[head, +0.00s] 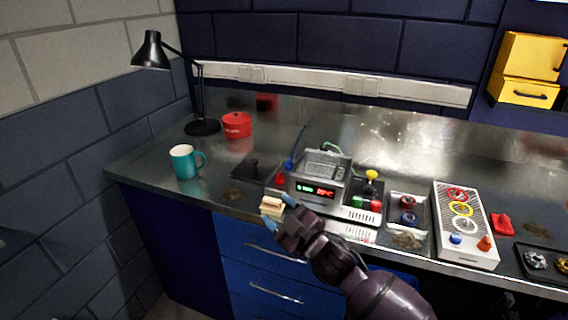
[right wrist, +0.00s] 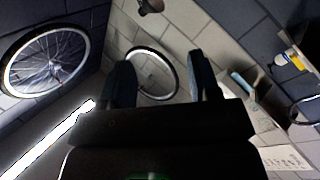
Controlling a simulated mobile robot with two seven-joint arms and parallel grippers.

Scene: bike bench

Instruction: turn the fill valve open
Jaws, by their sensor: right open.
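A grey machine (head: 318,178) with a lit red and green display stands at the middle of the bench. A blue handle (head: 289,165) and a red part (head: 280,179) sit at its left side. A yellow knob (head: 371,174) stands at its right. I cannot tell for sure which of these is the fill valve. My right gripper (head: 277,212) is at the bench's front edge, in front of and below the machine's left side. In the right wrist view, its fingers (right wrist: 163,82) are apart with nothing between them. My left gripper is out of view.
A small cream block (head: 271,204) is close to the right fingertips. A teal mug (head: 183,162), red pot (head: 237,125) and black lamp (head: 202,127) stand left. A tray (head: 392,226) and a panel with coloured rings (head: 475,227) are right. Blue drawers (head: 262,266) lie below.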

